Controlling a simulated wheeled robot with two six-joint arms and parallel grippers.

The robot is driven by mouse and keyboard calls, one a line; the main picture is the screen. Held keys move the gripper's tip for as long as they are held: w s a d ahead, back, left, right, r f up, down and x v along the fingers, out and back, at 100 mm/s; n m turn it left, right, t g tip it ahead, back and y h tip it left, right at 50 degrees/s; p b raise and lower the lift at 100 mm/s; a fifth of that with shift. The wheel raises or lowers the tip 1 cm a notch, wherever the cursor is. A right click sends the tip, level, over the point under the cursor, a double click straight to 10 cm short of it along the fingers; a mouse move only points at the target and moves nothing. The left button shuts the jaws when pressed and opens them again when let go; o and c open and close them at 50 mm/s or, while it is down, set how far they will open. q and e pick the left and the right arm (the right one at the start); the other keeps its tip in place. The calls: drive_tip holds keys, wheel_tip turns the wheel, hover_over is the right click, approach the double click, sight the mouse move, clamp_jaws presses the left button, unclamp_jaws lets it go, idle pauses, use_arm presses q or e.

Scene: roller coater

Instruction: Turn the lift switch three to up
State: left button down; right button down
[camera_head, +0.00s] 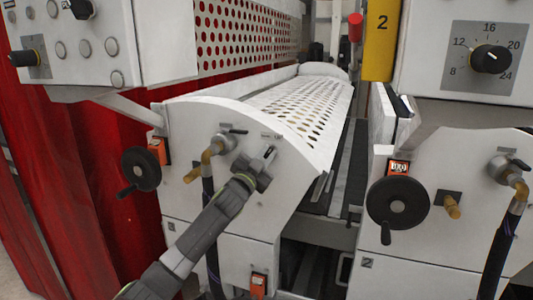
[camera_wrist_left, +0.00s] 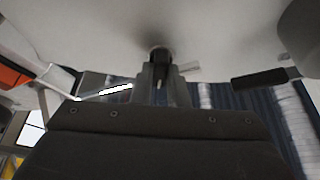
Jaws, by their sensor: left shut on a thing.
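My left gripper (camera_head: 266,156) reaches in from the lower left to the white front panel of the left machine unit. Its fingers are shut on a small dark switch (camera_wrist_left: 160,56) on that panel. In the left wrist view my fingers (camera_wrist_left: 163,84) sit on both sides of the switch, which stands out from the pale panel. The gripper hides most of the switch in the head view, so I cannot tell its setting. My right gripper is not in view.
A valve with a brass elbow and hose (camera_head: 220,145) is just left of my gripper. A black handwheel (camera_head: 140,170) is farther left. Another handwheel (camera_head: 397,203) and a dial (camera_head: 490,58) are on the right unit. A perforated white cover (camera_head: 300,105) lies behind.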

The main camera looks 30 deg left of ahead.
use_arm(q)
drive_tip(key=c, duration=1.4)
unclamp_jaws()
drive_tip(key=shift+c, duration=0.2)
drive_tip(key=shift+f, duration=0.1)
drive_tip(key=shift+s+f+b, duration=0.15)
drive_tip(key=shift+s+b, duration=0.1)
drive_tip(key=shift+b, duration=0.1)
drive_tip(key=b+v, duration=0.9)
drive_tip(key=v, duration=0.7)
drive_tip(key=shift+s+b, duration=0.35)
drive_tip(key=shift+s, duration=0.05)
drive_tip(key=shift+a+f, duration=0.1)
